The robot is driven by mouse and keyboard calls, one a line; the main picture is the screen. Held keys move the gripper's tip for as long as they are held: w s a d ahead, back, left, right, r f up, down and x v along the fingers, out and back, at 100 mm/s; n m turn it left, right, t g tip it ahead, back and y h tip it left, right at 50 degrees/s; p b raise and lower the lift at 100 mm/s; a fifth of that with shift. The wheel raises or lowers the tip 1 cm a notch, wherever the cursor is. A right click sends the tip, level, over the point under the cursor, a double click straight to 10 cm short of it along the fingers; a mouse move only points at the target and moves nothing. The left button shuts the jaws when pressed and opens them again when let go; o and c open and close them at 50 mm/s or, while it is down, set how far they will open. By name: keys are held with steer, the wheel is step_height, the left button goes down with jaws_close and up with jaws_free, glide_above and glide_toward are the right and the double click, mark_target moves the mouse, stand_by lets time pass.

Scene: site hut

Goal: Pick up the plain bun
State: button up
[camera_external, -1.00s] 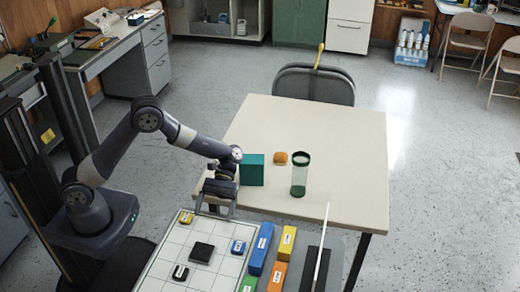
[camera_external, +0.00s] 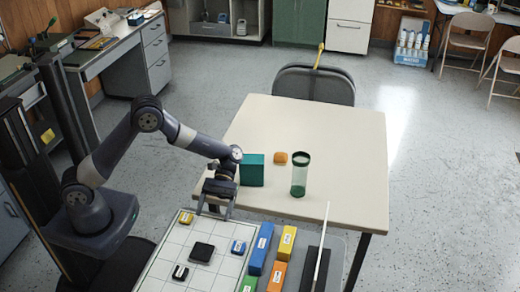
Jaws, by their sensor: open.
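The bun (camera_external: 281,158) is a small orange-brown rounded piece on the cream table (camera_external: 340,200). A clear cylinder (camera_external: 299,175) with a dark rim and green bottom stands just right of and in front of it. A teal box (camera_external: 252,170) stands to its left. My gripper (camera_external: 214,211) points down near the table's front left edge, left of and nearer than the teal box. It is open and empty, apart from the bun.
In front of the table is a white gridded board (camera_external: 172,248) with small yellow, black and blue pieces. Blue (camera_external: 261,250), yellow and orange blocks and a dark holder with a thin white rod (camera_external: 321,255) stand beside it. A dark chair (camera_external: 315,84) is behind the table. The table's right half is clear.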

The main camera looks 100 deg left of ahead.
step_height(320, 180, up, 10)
steer(key=f, duration=0.1)
steer(key=n+t+y+p, duration=0.6)
steer(key=n+t+y, duration=0.8)
steer(key=n, duration=0.5)
glide_above(276, 154)
steer(key=s, duration=0.2)
steer(key=shift+g+y, duration=0.3)
steer(key=shift+y, duration=0.2)
steer(key=f, duration=1)
steer(key=shift+d+f+b, duration=0.2)
steer(key=shift+f+b, duration=0.1)
steer(key=shift+f, duration=0.6)
steer(key=shift+f+p+x, duration=0.15)
steer(key=shift+p+x, duration=0.05)
steer(key=shift+x, duration=1.1)
steer(key=shift+f+p+x, duration=0.15)
steer(key=shift+p+x, duration=0.05)
steer(key=shift+x, duration=1.1)
steer(key=shift+s, duration=0.15)
steer(key=shift+c, duration=0.4)
steer(key=c, duration=1)
